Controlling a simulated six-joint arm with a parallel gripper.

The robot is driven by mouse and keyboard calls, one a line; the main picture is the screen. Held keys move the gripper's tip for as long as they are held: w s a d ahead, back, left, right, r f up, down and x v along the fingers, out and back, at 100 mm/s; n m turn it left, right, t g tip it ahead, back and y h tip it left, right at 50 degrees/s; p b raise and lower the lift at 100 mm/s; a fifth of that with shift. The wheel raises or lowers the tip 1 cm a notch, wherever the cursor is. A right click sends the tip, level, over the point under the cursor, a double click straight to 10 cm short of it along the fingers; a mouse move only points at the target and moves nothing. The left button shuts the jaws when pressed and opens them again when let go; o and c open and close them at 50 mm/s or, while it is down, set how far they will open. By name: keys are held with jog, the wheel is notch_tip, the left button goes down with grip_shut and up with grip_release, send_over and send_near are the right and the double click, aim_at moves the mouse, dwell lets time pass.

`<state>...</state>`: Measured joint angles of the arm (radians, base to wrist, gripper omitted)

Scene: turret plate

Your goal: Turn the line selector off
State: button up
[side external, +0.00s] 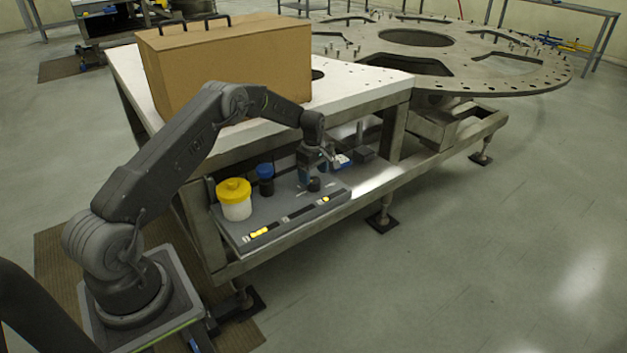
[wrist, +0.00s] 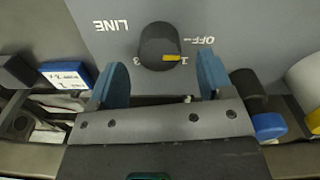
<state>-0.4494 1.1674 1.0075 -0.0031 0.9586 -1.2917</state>
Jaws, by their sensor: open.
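The line selector is a dark round knob (wrist: 157,42) with a yellow pointer mark on a grey panel (wrist: 100,45). The wrist view shows upside-down lettering: LINE at the left, OFF at the upper right. The yellow mark is on the knob's lower right and points toward the "1". My gripper (wrist: 159,66) is open, its two blue fingers set to the left and right of the knob with gaps, and holds nothing. In the side view my gripper (side external: 318,160) hangs low over the panel, close to the knob (side external: 314,184).
A white jar with a yellow lid (side external: 234,200) and a dark bottle with a blue cap (side external: 265,180) stand on the panel's left. A blue-and-white labelled item (side external: 343,160) lies beyond my gripper. The tabletop carrying a large brown box (side external: 228,75) overhangs behind.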

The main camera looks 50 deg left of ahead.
aim_at(314, 180)
notch_tip(314, 180, up, 10)
jog(key=shift+r, duration=0.25)
jog(key=s+d+r+m+t, duration=0.1)
jog(key=s+d+r+m, duration=0.45)
jog(key=d+r, duration=0.35)
jog(key=s+d+r+m+t, duration=0.2)
jog(key=s+d+r+m, duration=0.2)
jog(key=s+d+r, duration=0.55)
jog(key=s+d+m+t, duration=0.1)
jog(key=s+d+m, duration=0.1)
jog(key=s, duration=0.4)
jog(key=s+d+r+m, duration=0.1)
jog(key=s+d+m, duration=0.2)
jog(key=s+m, duration=0.2)
jog(key=s+d+m+t, duration=0.1)
jog(key=s+d+m, duration=0.1)
jog(key=s, duration=0.6)
jog(key=shift+s+d+r+m+t, duration=0.2)
jog(key=shift+s+m+t, duration=0.1)
jog(key=shift+m, duration=0.45)
